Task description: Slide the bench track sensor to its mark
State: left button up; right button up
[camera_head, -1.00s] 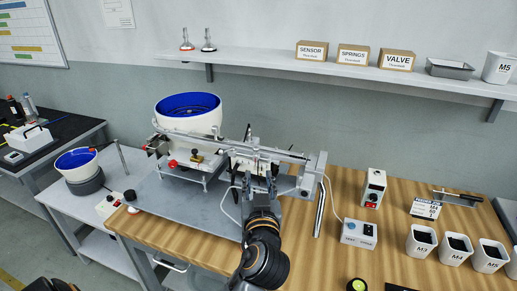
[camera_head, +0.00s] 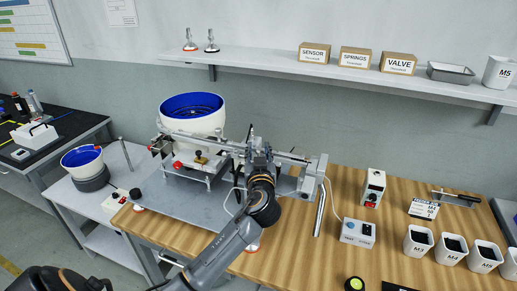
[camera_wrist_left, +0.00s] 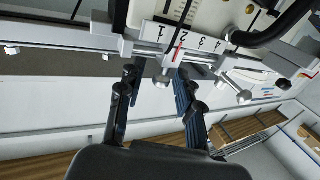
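A metal track (camera_head: 285,155) runs across the front of the feeder assembly on the bench. A red line lies close to the 2. A small metal block with a round knob (camera_wrist_left: 163,77), apparently the sensor's carriage, sits below it. My left gripper (camera_head: 259,155) is at the track. Its fingers (camera_wrist_left: 158,76) are apart on either side of the knob, with gaps showing. The gripper hides part of the track in the head view. My right gripper is not in view.
A white bowl with a blue inside (camera_head: 192,112) stands behind the track. A control box (camera_head: 357,232) and white bins (camera_head: 452,248) stand on the wooden bench at right. A shelf (camera_head: 290,65) runs along the wall.

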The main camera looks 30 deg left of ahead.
pick_arm(q)
jog(key=shift+c, duration=0.4)
grip_shut()
jog(key=shift+w+d+f+b, duration=0.15)
jog(key=shift+d+f+b, duration=0.15)
jog(key=shift+d+b, duration=0.15)
jog(key=shift+w+d+b, duration=0.25)
jog(key=shift+d+b, duration=0.3)
jog(key=shift+d, duration=0.15)
jog(key=shift+a, duration=0.1)
